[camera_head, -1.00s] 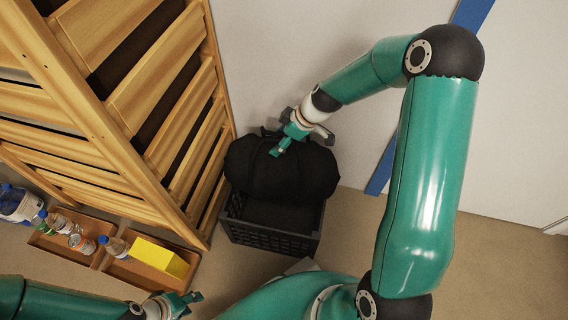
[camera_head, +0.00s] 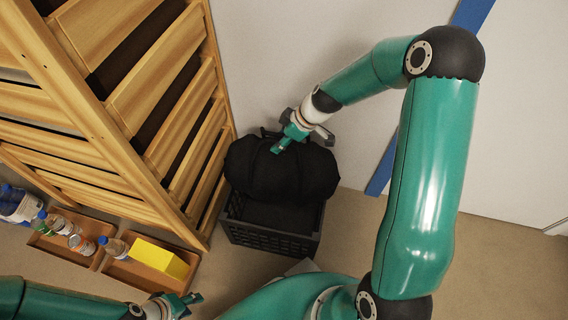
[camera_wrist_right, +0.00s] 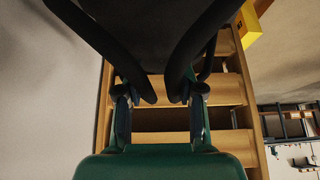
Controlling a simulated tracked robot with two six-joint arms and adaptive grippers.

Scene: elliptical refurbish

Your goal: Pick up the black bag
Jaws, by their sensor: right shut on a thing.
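The black bag (camera_head: 290,178) is a rounded, soft bag at the top of a dark crate (camera_head: 270,238) on the floor, beside the wooden shelf. My right gripper (camera_head: 280,147) is at the top of the bag, shut on it. In the right wrist view the fingers (camera_wrist_right: 161,95) meet dark straps and the bag's dark body (camera_wrist_right: 155,30) fills the upper middle. The exact grip on the strap is partly hidden. My left gripper (camera_head: 190,299) is at the bottom of the head view, away from the bag; its finger gap is too small to judge.
A wooden slatted shelf (camera_head: 150,100) stands left of the crate. Brown trays (camera_head: 120,272) with bottles, a can and a yellow box (camera_head: 158,257) lie at lower left. A white wall with a blue stripe is behind. Floor to the right of the crate is clear.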

